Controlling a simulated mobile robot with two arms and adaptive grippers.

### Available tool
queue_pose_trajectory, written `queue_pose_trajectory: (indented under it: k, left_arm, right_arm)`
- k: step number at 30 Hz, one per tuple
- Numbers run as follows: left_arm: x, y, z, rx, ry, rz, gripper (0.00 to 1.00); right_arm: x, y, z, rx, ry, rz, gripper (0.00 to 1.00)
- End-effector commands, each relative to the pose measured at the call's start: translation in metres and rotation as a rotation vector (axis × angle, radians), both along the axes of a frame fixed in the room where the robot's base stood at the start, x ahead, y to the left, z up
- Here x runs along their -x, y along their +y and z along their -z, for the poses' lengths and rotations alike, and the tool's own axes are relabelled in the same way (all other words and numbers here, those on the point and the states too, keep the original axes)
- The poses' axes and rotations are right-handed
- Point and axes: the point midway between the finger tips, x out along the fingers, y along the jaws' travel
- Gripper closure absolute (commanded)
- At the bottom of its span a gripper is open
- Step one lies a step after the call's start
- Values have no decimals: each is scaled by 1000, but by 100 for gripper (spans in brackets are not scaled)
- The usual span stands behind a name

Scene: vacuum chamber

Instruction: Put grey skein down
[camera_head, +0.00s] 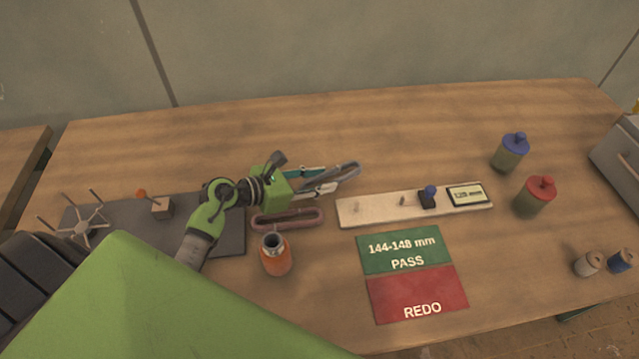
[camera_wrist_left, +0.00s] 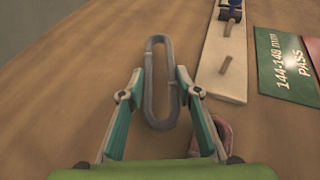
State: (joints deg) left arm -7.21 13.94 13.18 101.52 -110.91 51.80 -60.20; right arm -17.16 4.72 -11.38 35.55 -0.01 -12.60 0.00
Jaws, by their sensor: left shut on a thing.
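The grey skein (camera_head: 347,173) is a long narrow loop. It lies between the fingertips of my left gripper (camera_head: 330,180), which is shut on it. The wrist view shows the grey skein (camera_wrist_left: 149,86) lengthwise between the teal fingers of the left gripper (camera_wrist_left: 160,80), its far end sticking out past the tips. In the head view it is left of and behind the pale gauge board (camera_head: 375,208). Whether it touches the table (camera_head: 420,150) is hard to tell. My right gripper is not in view.
A pink skein (camera_head: 288,219) lies below my left gripper, near an orange bottle (camera_head: 275,258). The green PASS (camera_head: 404,249) and red REDO (camera_head: 418,294) mats are in front of the board. Blue-capped (camera_head: 509,153) and red-capped (camera_head: 535,197) jars stand right. The back table is clear.

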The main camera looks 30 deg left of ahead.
Motion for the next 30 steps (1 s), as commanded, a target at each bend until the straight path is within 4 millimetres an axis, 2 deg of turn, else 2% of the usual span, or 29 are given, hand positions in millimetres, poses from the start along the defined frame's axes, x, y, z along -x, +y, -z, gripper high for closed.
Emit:
queue_pose_trajectory:
  k: [5, 16, 17, 18, 30]
  left_arm:
    - [0, 0, 18, 3, 2, -2, 82]
    - [1, 0, 24, 1, 2, 1, 82]
    - [1, 0, 24, 1, 2, 1, 66]
    - [1, 0, 23, 2, 1, 0, 62]
    - [1, 0, 16, 2, 1, -1, 62]
  right_arm:
    - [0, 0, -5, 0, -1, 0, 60]
    - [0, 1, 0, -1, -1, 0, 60]
    - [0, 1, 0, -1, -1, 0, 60]
    - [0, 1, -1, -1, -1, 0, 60]
    - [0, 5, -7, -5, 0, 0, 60]
